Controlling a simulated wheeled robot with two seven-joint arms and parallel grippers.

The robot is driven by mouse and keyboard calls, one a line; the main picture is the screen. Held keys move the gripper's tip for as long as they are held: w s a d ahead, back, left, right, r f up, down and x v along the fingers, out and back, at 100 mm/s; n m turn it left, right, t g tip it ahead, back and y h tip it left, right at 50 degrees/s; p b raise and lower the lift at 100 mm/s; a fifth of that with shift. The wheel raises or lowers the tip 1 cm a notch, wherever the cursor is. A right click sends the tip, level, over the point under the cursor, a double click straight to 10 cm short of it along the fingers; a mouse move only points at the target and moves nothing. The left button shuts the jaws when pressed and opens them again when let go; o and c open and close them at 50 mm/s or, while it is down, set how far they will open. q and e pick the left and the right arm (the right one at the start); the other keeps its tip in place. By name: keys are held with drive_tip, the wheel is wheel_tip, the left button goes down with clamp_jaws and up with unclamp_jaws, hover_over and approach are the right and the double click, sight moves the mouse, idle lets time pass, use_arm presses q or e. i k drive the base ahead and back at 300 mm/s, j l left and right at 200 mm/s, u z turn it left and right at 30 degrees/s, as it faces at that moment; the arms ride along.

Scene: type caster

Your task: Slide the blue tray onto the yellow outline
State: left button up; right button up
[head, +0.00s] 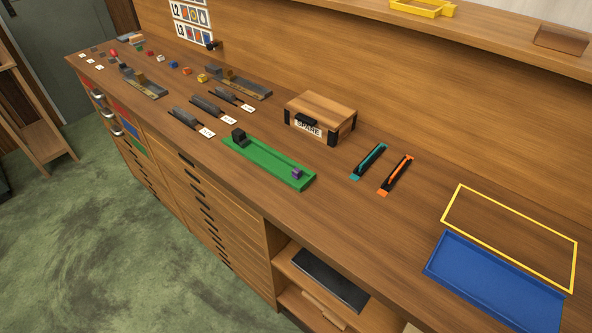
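The blue tray (494,283) lies on the wooden worktop at the lower right of the head view. It is a shallow, empty rectangle with a low rim. The yellow outline (461,187) is a thin rectangle on the worktop just behind the tray, toward the back wall. The tray lies in front of the outline, and its far right end comes close to or overlaps the outline's lower right corner; I cannot tell which. Most of the area inside the outline is bare wood. Neither of my grippers is in view.
Left of the outline lie an orange-topped tool (397,175) and a teal-topped one (369,161). A SPARE box (321,115) and a green tray (264,163) with small blocks stand farther left. A shelf (480,32) runs above. The worktop's front edge is close to the blue tray.

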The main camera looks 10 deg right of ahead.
sight(523, 302)
drive_tip(key=k+z, duration=0.1)
drive_tip(key=z, duration=0.75)
drive_tip(key=k+l+z, duration=0.1)
drive_tip(key=z, duration=0.35)
drive_tip(key=k+l+z, duration=0.1)
drive_tip(key=z, duration=0.35)
